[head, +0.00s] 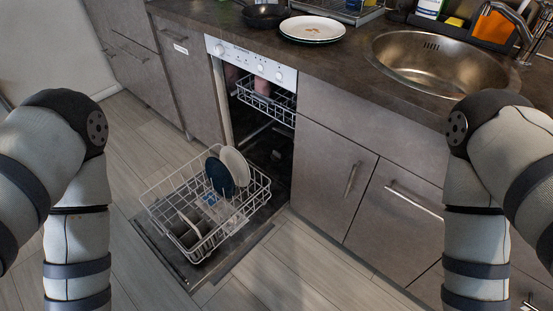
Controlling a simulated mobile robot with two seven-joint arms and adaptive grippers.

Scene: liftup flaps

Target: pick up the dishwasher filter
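The dishwasher (250,62) stands open under the counter, its door (250,247) folded down flat near the floor. I cannot make out the filter; the inside is dark and partly hidden behind the pulled-out lower rack. The white wire lower rack (262,190) sits over the door. It holds a dark blue plate (219,178), a white plate (236,163) and some smaller items that are hard to tell. My two arms come in at the left and right edges and run down out of the picture. Neither gripper shows.
The upper rack (268,103) is inside, with reddish items in it. The counter holds a stack of plates (312,29), a dark pan (265,15) and a steel sink (440,68). Closed cabinets (330,165) flank the dishwasher. Wooden floor (290,270) is free in front.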

